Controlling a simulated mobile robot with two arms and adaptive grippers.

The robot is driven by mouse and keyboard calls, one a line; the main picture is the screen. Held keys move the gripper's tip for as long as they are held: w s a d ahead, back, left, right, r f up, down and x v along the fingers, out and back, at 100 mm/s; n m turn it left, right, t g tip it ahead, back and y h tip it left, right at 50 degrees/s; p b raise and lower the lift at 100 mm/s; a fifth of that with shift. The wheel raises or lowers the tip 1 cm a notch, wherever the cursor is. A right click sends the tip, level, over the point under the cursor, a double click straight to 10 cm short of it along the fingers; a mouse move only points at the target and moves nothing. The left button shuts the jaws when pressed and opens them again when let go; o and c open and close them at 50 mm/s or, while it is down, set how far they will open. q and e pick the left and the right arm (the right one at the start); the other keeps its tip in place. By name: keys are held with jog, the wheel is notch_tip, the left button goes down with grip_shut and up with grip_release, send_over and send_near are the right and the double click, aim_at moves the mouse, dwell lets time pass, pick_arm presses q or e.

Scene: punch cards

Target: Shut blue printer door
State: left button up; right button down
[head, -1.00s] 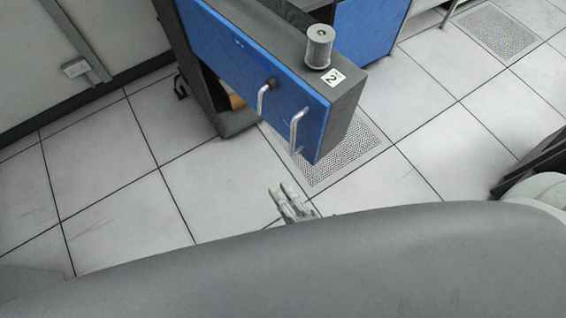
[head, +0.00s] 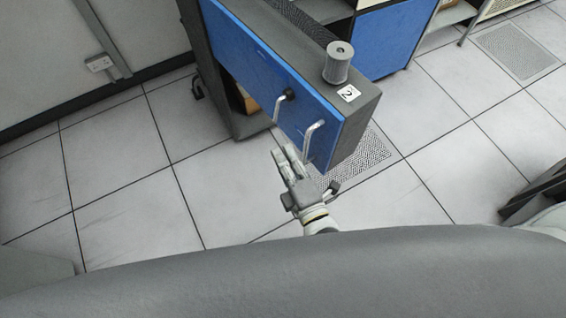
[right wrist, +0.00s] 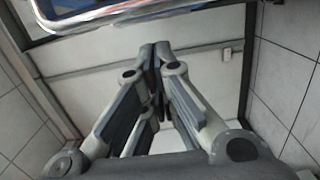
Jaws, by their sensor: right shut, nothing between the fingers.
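The blue printer door (head: 262,75) is a long blue panel with two silver handles and a small dark knob. It is on the side of a dark grey unit (head: 362,108) marked "2". My right gripper (head: 287,157) is shut and empty, just below the handles in the head view. I cannot tell whether it touches the panel. In the right wrist view its fingers (right wrist: 155,60) meet at the tips, and a blue panel with a pale edge (right wrist: 85,14) crosses the top left. My left gripper is not in view.
A grey spool (head: 339,62) stands on top of the unit. A brown object (head: 250,104) shows in the dark opening under the panel. Another blue cabinet (head: 388,42) stands behind. The tiled floor (head: 120,185) at left is clear. A dark object (head: 535,190) is at right.

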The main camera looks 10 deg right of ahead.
jog(key=shift+s+d, duration=0.2)
jog(key=shift+d, duration=1)
